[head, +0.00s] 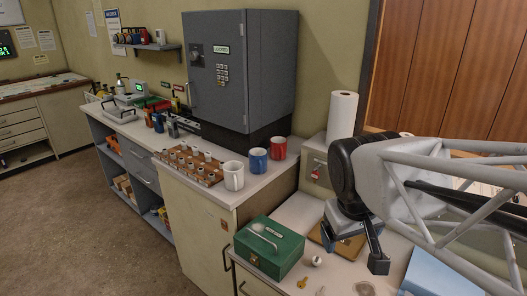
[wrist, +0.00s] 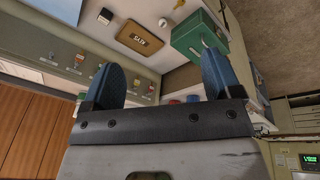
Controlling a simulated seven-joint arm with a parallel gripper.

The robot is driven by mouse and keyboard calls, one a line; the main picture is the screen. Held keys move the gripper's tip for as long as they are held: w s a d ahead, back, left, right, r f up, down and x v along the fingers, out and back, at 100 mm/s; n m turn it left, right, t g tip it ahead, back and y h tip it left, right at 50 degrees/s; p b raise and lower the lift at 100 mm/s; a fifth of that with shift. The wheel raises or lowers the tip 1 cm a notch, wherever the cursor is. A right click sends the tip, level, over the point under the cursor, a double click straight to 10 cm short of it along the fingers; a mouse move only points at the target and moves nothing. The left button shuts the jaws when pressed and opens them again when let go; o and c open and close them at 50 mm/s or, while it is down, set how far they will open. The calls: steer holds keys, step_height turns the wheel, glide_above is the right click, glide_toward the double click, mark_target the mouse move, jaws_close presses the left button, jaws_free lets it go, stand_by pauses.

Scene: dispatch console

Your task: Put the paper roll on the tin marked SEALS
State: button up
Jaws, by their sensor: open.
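A small white roll (head: 316,261) lies on the lower counter, just right of a green tin (head: 268,247). It also shows in the wrist view (wrist: 163,22). A tall white paper roll (head: 342,115) stands upright at the back by the wall. The green tin is closed, with a label on its lid too small to read; a spoon-like object (head: 262,236) lies on the lid. The tin is at the upper right in the wrist view (wrist: 190,42). My gripper (head: 352,240) is open and empty above the counter, right of the small roll.
A brown plaque (wrist: 140,38) lies under my gripper. Keys (head: 303,282) lie at the front of the lower counter. White, blue and red mugs (head: 233,175) and a rack of small items (head: 188,163) stand on the higher counter, before a grey safe (head: 240,75).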

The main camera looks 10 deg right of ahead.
steer(key=shift+m+y, duration=0.6)
steer(key=shift+m, duration=0.2)
steer(key=s, duration=0.1)
steer(key=s+a+f, duration=0.1)
steer(key=s+a, duration=0.1)
steer(key=s, duration=0.1)
steer(key=shift+a+f, duration=0.2)
steer(key=shift+f, duration=0.05)
